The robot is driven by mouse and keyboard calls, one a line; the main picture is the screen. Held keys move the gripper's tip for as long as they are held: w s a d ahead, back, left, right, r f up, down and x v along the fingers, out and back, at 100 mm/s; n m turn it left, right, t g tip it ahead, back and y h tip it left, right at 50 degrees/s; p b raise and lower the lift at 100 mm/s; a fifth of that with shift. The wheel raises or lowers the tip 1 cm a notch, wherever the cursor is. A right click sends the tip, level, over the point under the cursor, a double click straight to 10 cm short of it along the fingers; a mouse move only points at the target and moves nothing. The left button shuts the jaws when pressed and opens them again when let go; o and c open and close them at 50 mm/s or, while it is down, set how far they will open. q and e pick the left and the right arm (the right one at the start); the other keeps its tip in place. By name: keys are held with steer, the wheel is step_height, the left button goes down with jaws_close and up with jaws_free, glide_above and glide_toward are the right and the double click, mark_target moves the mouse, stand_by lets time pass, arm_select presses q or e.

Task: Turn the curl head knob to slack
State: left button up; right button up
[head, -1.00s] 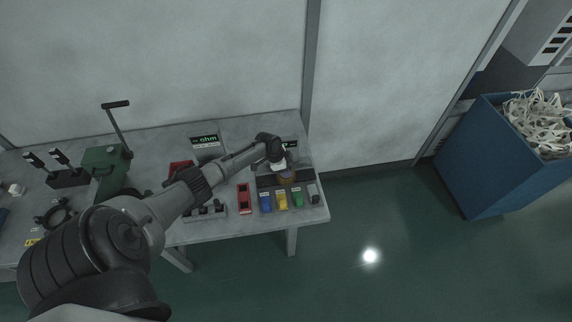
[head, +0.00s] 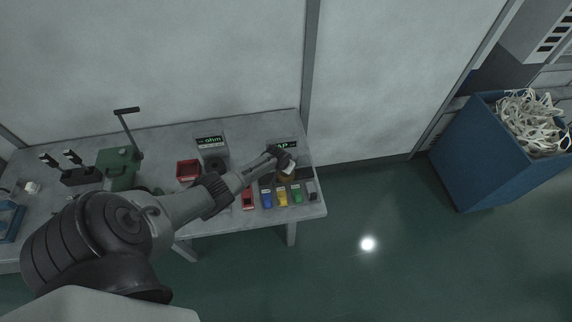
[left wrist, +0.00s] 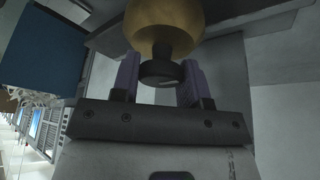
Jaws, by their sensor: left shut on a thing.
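My left gripper (head: 288,167) is at the right end of the grey bench (head: 258,229), in front of a small lit display (head: 283,144). In the left wrist view, its two purple-padded fingers (left wrist: 160,82) are on either side of a tan, rounded piece with a black round end (left wrist: 165,20). The gripper is shut on this piece. The piece is tiny and mostly covered by the gripper in the head view. I cannot tell any marking of slack or the knob's setting. My right gripper is not in view.
A red tray (head: 188,170), an "ohm" display (head: 209,141) and a green lever machine (head: 121,166) stand to the left. A blue crate (head: 480,165) stands on the floor at right.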

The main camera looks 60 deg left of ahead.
arm_select(q)
steer(key=n+p, duration=0.1)
steer(key=n, duration=0.1)
steer(key=shift+d+r+n+g+y, duration=0.1)
steer(key=shift+n+g+y, duration=0.2)
steer(key=shift+n+y, duration=0.1)
steer(key=n, duration=0.2)
steer(key=shift+w+n+g+y, duration=0.1)
steer(key=shift+n+g+y, duration=0.3)
steer(key=n+g, duration=0.1)
steer(key=n, duration=0.2)
steer(key=shift+y, duration=0.4)
steer(key=shift+n+g+b, duration=0.5)
steer(key=shift+n+b, duration=0.15)
steer(key=shift+n, duration=0.95)
steer(key=o, duration=0.9)
steer(key=shift+o, duration=0.2)
